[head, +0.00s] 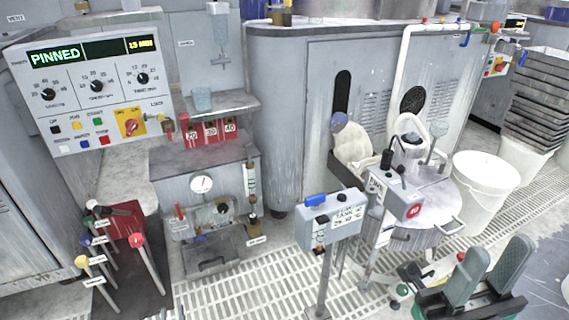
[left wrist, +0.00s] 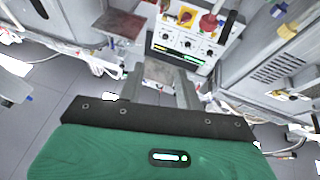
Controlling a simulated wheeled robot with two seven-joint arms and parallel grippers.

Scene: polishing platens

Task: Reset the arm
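A white control panel (head: 90,85) at upper left in the head view reads "PINNED" and "15 MIN". It has black knobs, coloured buttons and a red rotary switch (head: 131,122) on a yellow plate. The panel also shows upside down in the left wrist view (left wrist: 180,42). My left gripper (left wrist: 160,85) has its two grey fingers apart, with nothing seen between them; I do not make it out in the head view. My right gripper (head: 488,262) is at lower right in the head view, its two grey-green fingers apart and empty.
A grey box (head: 330,225) with a blue button and a box with a red button (head: 412,210) stand beside a round lidded machine (head: 440,205). A white bucket (head: 485,185) is at right. Levers (head: 140,255) stand at lower left. Grated floor (head: 250,295) lies in front.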

